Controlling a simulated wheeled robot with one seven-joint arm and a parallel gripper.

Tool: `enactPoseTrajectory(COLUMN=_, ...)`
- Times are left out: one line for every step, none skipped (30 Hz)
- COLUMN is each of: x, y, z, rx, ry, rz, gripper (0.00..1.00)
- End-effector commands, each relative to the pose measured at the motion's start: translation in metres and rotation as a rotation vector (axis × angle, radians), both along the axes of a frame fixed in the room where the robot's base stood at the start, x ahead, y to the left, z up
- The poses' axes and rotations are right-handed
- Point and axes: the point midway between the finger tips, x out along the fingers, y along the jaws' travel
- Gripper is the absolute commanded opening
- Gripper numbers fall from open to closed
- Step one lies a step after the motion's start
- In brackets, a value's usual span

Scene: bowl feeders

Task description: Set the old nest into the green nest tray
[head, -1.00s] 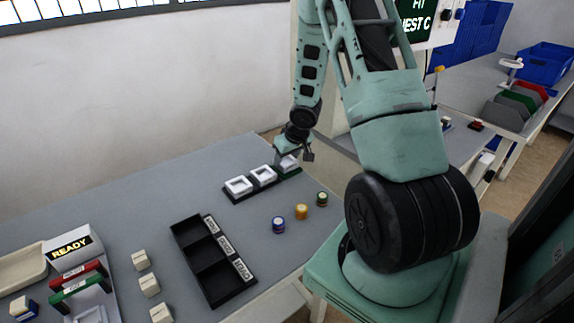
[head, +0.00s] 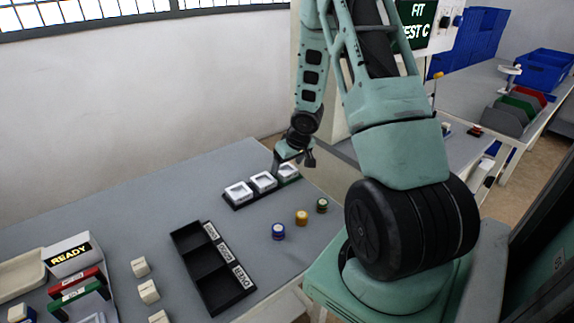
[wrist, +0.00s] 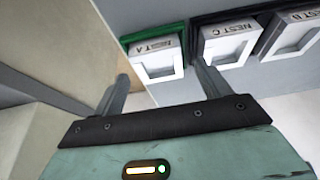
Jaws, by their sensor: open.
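A white square nest labelled NEST A (wrist: 157,58) sits in the green nest tray (wrist: 150,34) at the end of a row, beside NEST C (wrist: 226,44) and NEST B (wrist: 294,36). In the head view this nest (head: 288,171) is at the row's right end, partly hidden by my gripper (head: 293,165). My gripper (wrist: 160,70) is open, with one finger towards each side of NEST A in the wrist view. It looks empty and just clear of the nest; I cannot tell the exact gap.
A black three-compartment tray (head: 205,277) stands nearer, with blue (head: 278,232), yellow (head: 301,217) and green (head: 321,205) round pieces to its right. Cream blocks (head: 148,291) and a READY box (head: 68,254) are at left. A display (head: 418,22) reads FIT, NEST C.

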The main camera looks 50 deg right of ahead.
Motion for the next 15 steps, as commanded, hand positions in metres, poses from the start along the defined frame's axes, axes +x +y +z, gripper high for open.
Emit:
enactPoseTrajectory(x=-0.004, y=-0.001, z=0.015, rx=-0.002, ry=-0.004, rz=-0.003, gripper=0.76)
enactPoseTrajectory(x=-0.006, y=0.000, z=0.021, rx=-0.002, ry=-0.003, rz=-0.003, gripper=0.76)
enactPoseTrajectory(x=-0.010, y=0.001, z=0.030, rx=-0.001, ry=-0.003, rz=-0.004, gripper=0.76)
enactPoseTrajectory(x=-0.012, y=0.001, z=0.036, rx=-0.002, ry=-0.003, rz=-0.004, gripper=0.76)
enactPoseTrajectory(x=-0.014, y=0.002, z=0.043, rx=-0.001, ry=-0.003, rz=-0.004, gripper=0.76)
enactPoseTrajectory(x=-0.018, y=0.003, z=0.051, rx=-0.001, ry=-0.003, rz=-0.004, gripper=0.76)
enactPoseTrajectory(x=-0.020, y=0.003, z=0.056, rx=-0.001, ry=-0.002, rz=-0.004, gripper=0.76)
enactPoseTrajectory(x=-0.022, y=0.004, z=0.062, rx=-0.001, ry=-0.002, rz=-0.004, gripper=0.76)
enactPoseTrajectory(x=-0.025, y=0.004, z=0.069, rx=-0.002, ry=-0.002, rz=-0.004, gripper=0.76)
enactPoseTrajectory(x=-0.027, y=0.005, z=0.074, rx=-0.001, ry=-0.001, rz=-0.003, gripper=0.76)
enactPoseTrajectory(x=-0.029, y=0.006, z=0.078, rx=-0.001, ry=-0.001, rz=-0.003, gripper=0.76)
enactPoseTrajectory(x=-0.031, y=0.006, z=0.083, rx=-0.002, ry=-0.002, rz=-0.002, gripper=0.76)
enactPoseTrajectory(x=-0.033, y=0.007, z=0.086, rx=-0.002, ry=-0.002, rz=-0.002, gripper=0.76)
enactPoseTrajectory(x=-0.034, y=0.007, z=0.089, rx=-0.002, ry=-0.002, rz=-0.002, gripper=0.76)
enactPoseTrajectory(x=-0.036, y=0.008, z=0.092, rx=-0.001, ry=-0.001, rz=-0.001, gripper=0.76)
